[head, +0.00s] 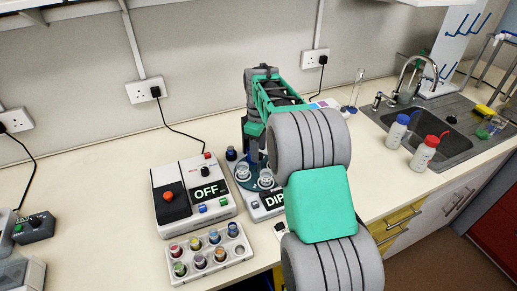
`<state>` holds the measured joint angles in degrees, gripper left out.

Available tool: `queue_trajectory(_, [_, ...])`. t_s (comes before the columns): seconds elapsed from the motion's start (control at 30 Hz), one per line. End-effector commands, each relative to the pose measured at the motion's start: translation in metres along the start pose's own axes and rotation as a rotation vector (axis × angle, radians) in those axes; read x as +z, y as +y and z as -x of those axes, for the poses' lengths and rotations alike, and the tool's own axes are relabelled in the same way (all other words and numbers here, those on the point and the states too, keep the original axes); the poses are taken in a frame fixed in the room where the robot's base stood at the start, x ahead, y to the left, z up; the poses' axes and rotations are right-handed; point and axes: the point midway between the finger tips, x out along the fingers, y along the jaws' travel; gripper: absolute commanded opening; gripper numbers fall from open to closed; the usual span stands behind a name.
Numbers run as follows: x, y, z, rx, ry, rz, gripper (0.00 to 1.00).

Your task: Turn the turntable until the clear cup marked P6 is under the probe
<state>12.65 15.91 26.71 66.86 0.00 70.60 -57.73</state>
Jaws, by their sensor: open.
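The dark blue turntable (243,184) sits on a white instrument whose display (270,200) reads "DIP", partly covered by my arm. Two clear cups show on it, one at the left (242,172) and one at the right (265,179). Their marks are too small to read, so I cannot tell which is P6. Other cups and the right side of the turntable are hidden behind my arm. I cannot make out the probe. My gripper (254,152) points down at the back of the turntable and is open. Its fingertips are hard to make out, and contact cannot be told.
A white device (195,188) reading "OFF" stands just left of the turntable. A white rack (208,256) of colour-capped vials lies in front of it. The bench is clear at the left middle.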

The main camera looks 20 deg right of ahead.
Motion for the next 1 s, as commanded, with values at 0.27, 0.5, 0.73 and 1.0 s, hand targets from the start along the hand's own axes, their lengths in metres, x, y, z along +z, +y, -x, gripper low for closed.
queue_trajectory(0.27, [0.0015,0.001,-0.0129,0.001,0.001,-0.003,0.48])
queue_trajectory(0.5, [0.0022,0.0014,-0.0126,0.001,0.001,-0.005,0.36])
queue_trajectory(0.73, [0.0024,0.0015,-0.0124,0.001,0.001,-0.005,0.17])
queue_trajectory(1.0, [0.0025,0.0015,-0.0123,0.001,0.001,-0.005,0.0])
